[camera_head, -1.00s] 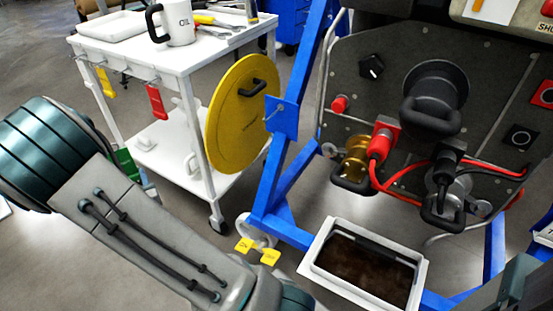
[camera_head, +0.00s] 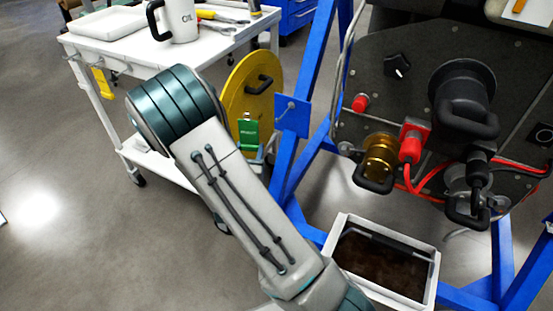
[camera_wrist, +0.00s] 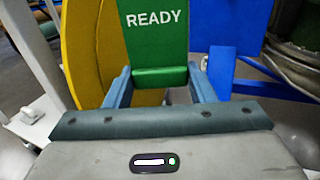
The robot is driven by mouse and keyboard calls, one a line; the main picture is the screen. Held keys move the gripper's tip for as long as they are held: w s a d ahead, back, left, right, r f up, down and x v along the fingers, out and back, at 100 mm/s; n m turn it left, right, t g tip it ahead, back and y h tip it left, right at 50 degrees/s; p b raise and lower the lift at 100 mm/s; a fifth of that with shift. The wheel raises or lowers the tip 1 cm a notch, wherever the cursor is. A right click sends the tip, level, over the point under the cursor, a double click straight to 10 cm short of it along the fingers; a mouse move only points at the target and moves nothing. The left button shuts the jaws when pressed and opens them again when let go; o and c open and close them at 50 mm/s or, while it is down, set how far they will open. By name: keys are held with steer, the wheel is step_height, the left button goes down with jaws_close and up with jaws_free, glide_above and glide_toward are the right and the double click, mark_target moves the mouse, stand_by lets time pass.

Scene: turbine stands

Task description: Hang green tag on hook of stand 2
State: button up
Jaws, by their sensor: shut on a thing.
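The green tag (camera_head: 249,133), marked READY in the wrist view (camera_wrist: 155,45), is upright in front of the yellow disc. My gripper (camera_wrist: 160,78) is shut on its lower end, with one finger at each side. A blue stand (camera_head: 330,60) carries a blue plate (camera_head: 293,122) with a small metal hook (camera_head: 290,105). In the head view the tag is just left of this plate, with a gap between them. The wrist view shows the blue plate (camera_wrist: 232,25) to the tag's right. No stand number is readable.
The yellow disc (camera_head: 245,85) with a black handle is behind the tag. A white cart (camera_head: 85,45) with an oil mug (camera_head: 180,20) stands left. A white drip tray (camera_head: 340,245) with dark contents sits low on the right, below a black panel (camera_head: 400,110) with cables.

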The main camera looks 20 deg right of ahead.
steer(key=d+f+m+g+h, duration=0.3)
steer(key=d+m+h, duration=0.1)
steer(key=d, duration=0.4)
steer(key=shift+s+d+g+h+p, duration=0.2)
steer(key=shift+s+g+h+p, duration=0.2)
steer(key=shift+w+d+p, duration=0.3)
steer(key=shift+d+p, duration=0.1)
stand_by(1.2)
steer(key=o, duration=1.6)
steer(key=shift+p+v, duration=0.4)
steer(key=shift+v, duration=3.15)
